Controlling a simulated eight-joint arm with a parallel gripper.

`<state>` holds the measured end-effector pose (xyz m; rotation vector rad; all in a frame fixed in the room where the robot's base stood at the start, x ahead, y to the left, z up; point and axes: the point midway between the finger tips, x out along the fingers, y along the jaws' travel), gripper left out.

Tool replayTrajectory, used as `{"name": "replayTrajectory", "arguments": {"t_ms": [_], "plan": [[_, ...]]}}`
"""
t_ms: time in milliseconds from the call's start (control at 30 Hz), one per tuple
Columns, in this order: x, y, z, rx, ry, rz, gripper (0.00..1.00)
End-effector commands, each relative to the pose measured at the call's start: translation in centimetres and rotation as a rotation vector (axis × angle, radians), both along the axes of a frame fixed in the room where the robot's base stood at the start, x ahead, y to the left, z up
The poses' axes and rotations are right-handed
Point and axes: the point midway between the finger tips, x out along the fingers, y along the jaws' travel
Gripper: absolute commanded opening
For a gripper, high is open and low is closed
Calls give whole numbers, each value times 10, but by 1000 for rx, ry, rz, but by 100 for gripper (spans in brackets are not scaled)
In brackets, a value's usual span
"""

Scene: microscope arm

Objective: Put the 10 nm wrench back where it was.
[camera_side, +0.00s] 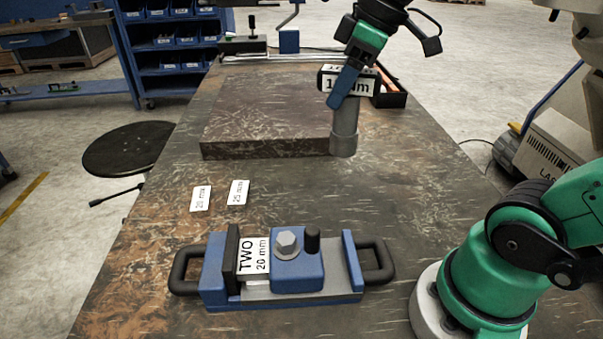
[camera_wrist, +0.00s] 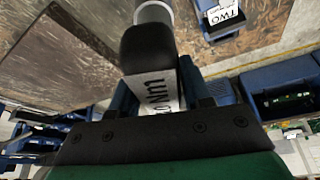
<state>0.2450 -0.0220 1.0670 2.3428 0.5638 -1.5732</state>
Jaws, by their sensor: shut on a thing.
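The 10 nm wrench (camera_side: 344,132) has a grey cylindrical shaft and a white label block at its top. My gripper (camera_side: 342,98) is shut on the labelled upper part, and one blue finger covers some of the label. The wrench is upright, its lower end beside the front right corner of a raised plate; I cannot tell whether it touches the table. In the wrist view, the wrench's dark rounded end (camera_wrist: 148,48) and partly readable label show between my blue fingers.
A blue fixture (camera_side: 297,262) labelled "TWO 20 mm", with a hex bolt and black handles, stands at the front. Two white cards (camera_side: 238,193) lie behind it. The raised plate (camera_side: 265,105) fills the back left. A dark open box (camera_side: 392,97) with red contents stands at back right.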

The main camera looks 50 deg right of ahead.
Motion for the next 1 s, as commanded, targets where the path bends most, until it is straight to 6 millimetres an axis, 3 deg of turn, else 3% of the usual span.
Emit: {"name": "replayTrajectory", "arguments": {"t_ms": [100, 300, 600, 767, 1000], "plan": [[-14, -42, 10, 1, 1, -145, 0], [-44, -91, 25, 0, -3, -336, 0], [-71, -118, 32, 0, -4, -464, 0], [-72, -119, 5, -1, -5, -469, 0], [-72, -118, -56, 0, -4, -469, 0]]}}
